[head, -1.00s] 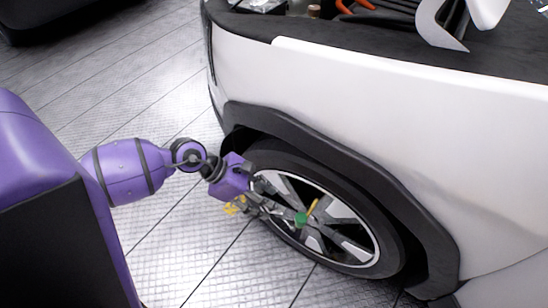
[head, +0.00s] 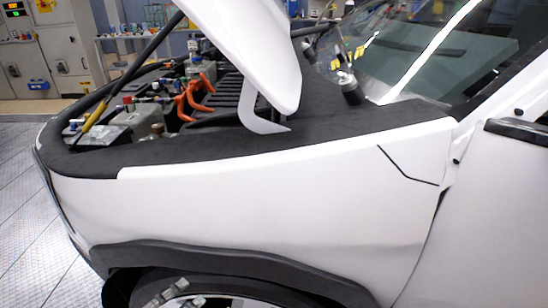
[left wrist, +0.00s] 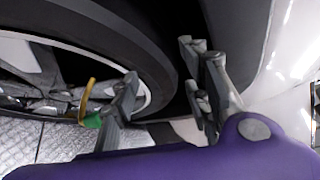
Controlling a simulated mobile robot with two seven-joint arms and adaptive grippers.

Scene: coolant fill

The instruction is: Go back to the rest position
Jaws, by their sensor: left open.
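My left gripper (head: 172,293) shows at the bottom edge of the head view as grey finger parts in front of the front wheel (head: 240,299). The rest of that arm is out of the picture. In the left wrist view the gripper (left wrist: 160,65) is open, with its fingers spread and nothing between them. The tyre (left wrist: 130,35) is close behind the fingers. A small green and yellow piece (left wrist: 92,120) shows beside the left finger; I cannot tell whether it touches it. My right gripper is not in view.
The white car (head: 260,210) fills the head view, its white bonnet (head: 240,40) raised over the open engine bay. Orange hoses (head: 190,100) and a grey box (head: 100,137) are inside. Grey tiled floor (head: 25,230) is clear at left. Cabinets (head: 45,60) stand behind.

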